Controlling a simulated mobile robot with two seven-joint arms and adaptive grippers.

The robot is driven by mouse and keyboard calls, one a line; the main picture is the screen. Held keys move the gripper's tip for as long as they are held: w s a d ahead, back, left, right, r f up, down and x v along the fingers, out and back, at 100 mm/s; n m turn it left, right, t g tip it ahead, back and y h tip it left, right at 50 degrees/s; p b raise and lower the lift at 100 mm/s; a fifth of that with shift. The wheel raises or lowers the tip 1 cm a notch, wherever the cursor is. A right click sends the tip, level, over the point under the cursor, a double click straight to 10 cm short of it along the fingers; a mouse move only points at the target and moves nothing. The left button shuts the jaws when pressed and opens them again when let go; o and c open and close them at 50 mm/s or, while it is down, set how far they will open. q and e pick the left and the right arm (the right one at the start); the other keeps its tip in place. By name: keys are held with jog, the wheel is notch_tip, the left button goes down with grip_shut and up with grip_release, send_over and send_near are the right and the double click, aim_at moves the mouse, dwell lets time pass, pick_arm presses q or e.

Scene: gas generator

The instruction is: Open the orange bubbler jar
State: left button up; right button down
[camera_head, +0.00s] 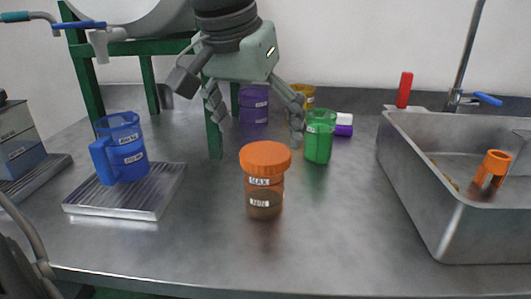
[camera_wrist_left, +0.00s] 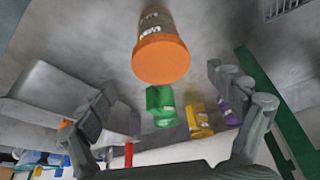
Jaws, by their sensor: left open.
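The orange bubbler jar (camera_head: 264,203) stands upright on the metal table with its orange lid (camera_head: 265,157) on. Its body is translucent brown with MAX and MIN labels and a darker lower part. In the left wrist view the jar (camera_wrist_left: 156,22) and its lid (camera_wrist_left: 161,58) show at the top centre. My left gripper (camera_head: 257,126) is open and empty, above and behind the jar in the head view. Its spread fingers also show in the left wrist view (camera_wrist_left: 160,88), apart from the lid. My right gripper is not in view.
A green cup (camera_head: 319,143) stands behind the jar to the right. Purple (camera_head: 254,105) and yellow (camera_head: 304,92) cups stand farther back. A blue jug (camera_head: 122,150) is on a drain tray (camera_head: 150,205) at left. A sink (camera_head: 425,185) is at right. The table front is clear.

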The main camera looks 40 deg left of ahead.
aim_at(265, 152)
pick_arm(q)
jog(key=x, duration=0.4)
jog(key=shift+w, duration=0.2)
jog(key=shift+c, duration=0.5)
jog(key=c, duration=0.8)
